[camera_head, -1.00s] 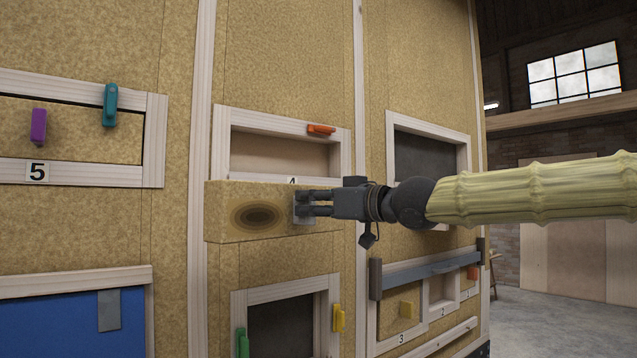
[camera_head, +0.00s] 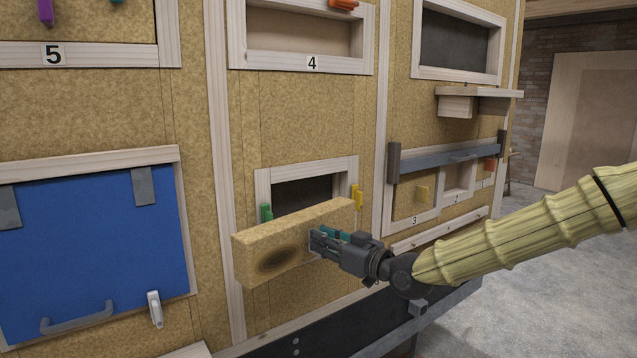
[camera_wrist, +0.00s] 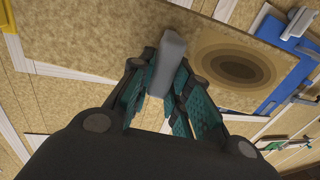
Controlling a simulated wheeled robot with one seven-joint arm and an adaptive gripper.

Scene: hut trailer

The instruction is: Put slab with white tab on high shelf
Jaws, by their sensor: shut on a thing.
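The tan slab (camera_head: 294,246), with a dark ringed oval on its face, is held in front of the panelled wall. My gripper (camera_head: 318,242) is shut on the slab's pale grey-white tab, which shows between the teal-padded fingers in the wrist view (camera_wrist: 168,62). The slab is off the floor, in front of the lower part of a framed dark opening (camera_head: 305,192). A small wooden shelf (camera_head: 480,92) juts from the wall at the right; its top looks bare. I cannot tell whether it is the high shelf.
Framed recess 4 (camera_head: 300,32) lies above, with an orange latch (camera_head: 343,4). Green (camera_head: 266,212) and yellow (camera_head: 356,197) latches flank the opening. A blue panel (camera_head: 95,250) is at left. A grey bar (camera_head: 445,160) crosses compartments at right. Floor at right is clear.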

